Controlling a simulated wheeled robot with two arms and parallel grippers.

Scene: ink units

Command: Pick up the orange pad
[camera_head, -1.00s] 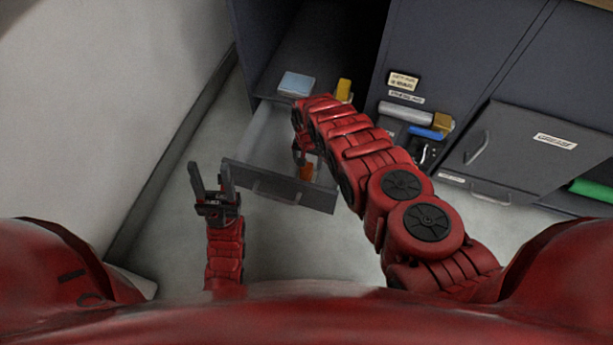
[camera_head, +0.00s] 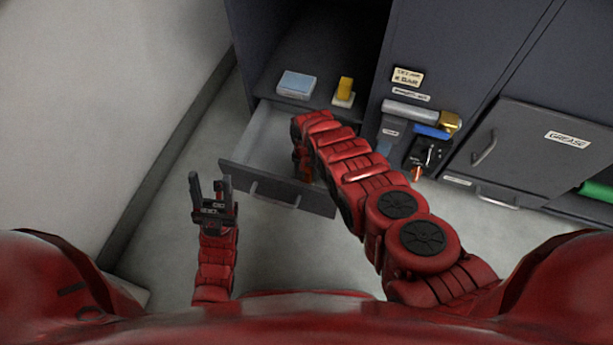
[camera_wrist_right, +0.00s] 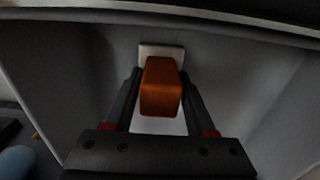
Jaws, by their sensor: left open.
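The orange pad (camera_wrist_right: 160,88) is a small block between my right gripper's two fingers (camera_wrist_right: 160,82) in the right wrist view. A pale plate (camera_wrist_right: 163,125) shows behind and below it. The fingertips are close against its sides; I cannot tell whether they press on it. In the head view my right gripper (camera_head: 304,168) is inside the open drawer (camera_head: 262,135), and my own arm mostly hides it and the pad. My left gripper (camera_head: 210,188) is open and empty, left of the drawer.
On the shelf above the drawer are a light blue box (camera_head: 296,84) and a yellow block (camera_head: 345,88) on a pale base. Grey cabinets (camera_head: 455,45) stand to the right, with a blue-handled item (camera_head: 430,131). Clear floor (camera_head: 160,215) lies to the left.

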